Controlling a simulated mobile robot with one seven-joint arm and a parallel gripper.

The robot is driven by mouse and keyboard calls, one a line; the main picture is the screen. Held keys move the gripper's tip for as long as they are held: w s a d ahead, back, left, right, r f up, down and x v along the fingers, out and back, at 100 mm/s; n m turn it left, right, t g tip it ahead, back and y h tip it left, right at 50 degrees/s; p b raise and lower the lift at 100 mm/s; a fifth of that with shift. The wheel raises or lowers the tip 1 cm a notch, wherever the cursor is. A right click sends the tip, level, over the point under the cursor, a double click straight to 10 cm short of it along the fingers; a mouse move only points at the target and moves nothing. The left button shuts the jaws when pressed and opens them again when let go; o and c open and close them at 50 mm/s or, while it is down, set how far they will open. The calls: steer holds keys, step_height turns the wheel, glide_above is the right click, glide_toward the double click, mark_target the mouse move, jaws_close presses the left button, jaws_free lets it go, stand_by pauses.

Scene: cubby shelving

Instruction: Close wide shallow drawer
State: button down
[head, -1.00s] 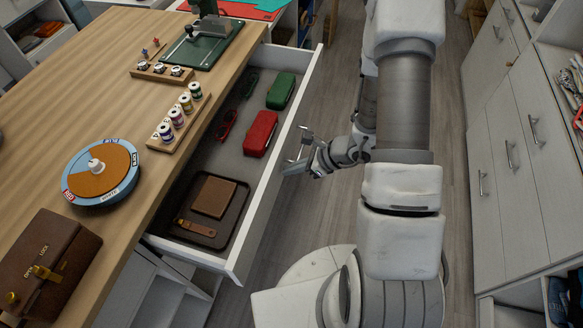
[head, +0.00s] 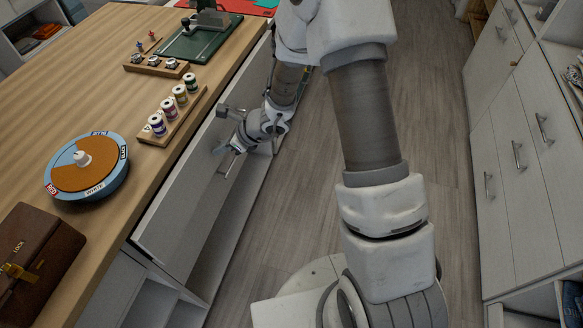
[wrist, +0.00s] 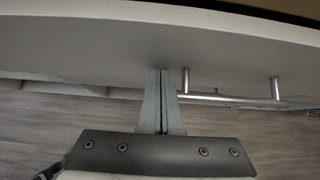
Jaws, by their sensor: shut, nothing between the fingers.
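The wide shallow drawer (head: 190,203) is under the wooden worktop. Its grey-white front now lies close to the counter's edge, and its inside is hidden from view. Its bar handle (head: 229,160) is on the front, and it also shows in the wrist view (wrist: 230,99). My gripper (head: 226,149) is at the drawer front beside the handle. In the wrist view my gripper (wrist: 160,72) has its fingers together with nothing between them. The tips point at the drawer front (wrist: 110,45) just left of the handle and appear to touch it.
The worktop holds a round dial (head: 87,165), a brown case (head: 35,262), a rack of thread spools (head: 172,117) and a green press (head: 200,35). White cabinets (head: 510,160) stand on the right. The wood floor (head: 420,130) between is clear.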

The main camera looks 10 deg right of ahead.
mark_target(209, 141)
steer(key=w+a, duration=0.1)
steer(key=a, duration=0.1)
steer(key=w+a, duration=0.1)
steer(key=shift+a, duration=0.35)
steer(key=shift+w+a+r, duration=0.15)
steer(key=shift+a, duration=0.05)
steer(key=shift+a, duration=0.1)
